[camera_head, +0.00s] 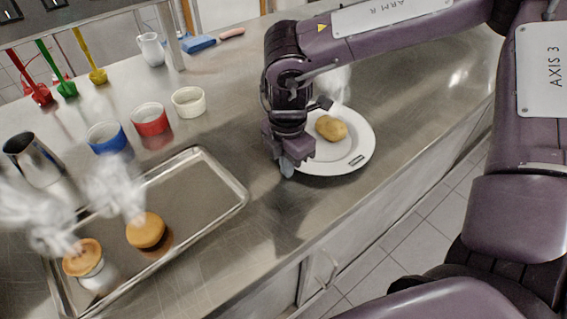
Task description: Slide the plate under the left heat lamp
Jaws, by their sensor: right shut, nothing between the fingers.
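The white plate (352,160) lies on the steel counter right of the picture's middle, with a brown potato-like item (331,128) on it and pale steam above. My right gripper (287,168) points down at the plate's left edge, shut and empty. It covers part of the plate's left rim; I cannot tell whether it touches it. I cannot make out a heat lamp in this view. My left gripper is not in view.
A metal tray (222,180) with two steaming bun-like items stands at left. Behind it are blue, red (150,119) and cream (188,102) bowls and a metal cup (34,160). A post (171,40) stands at back. The counter right of the plate is clear.

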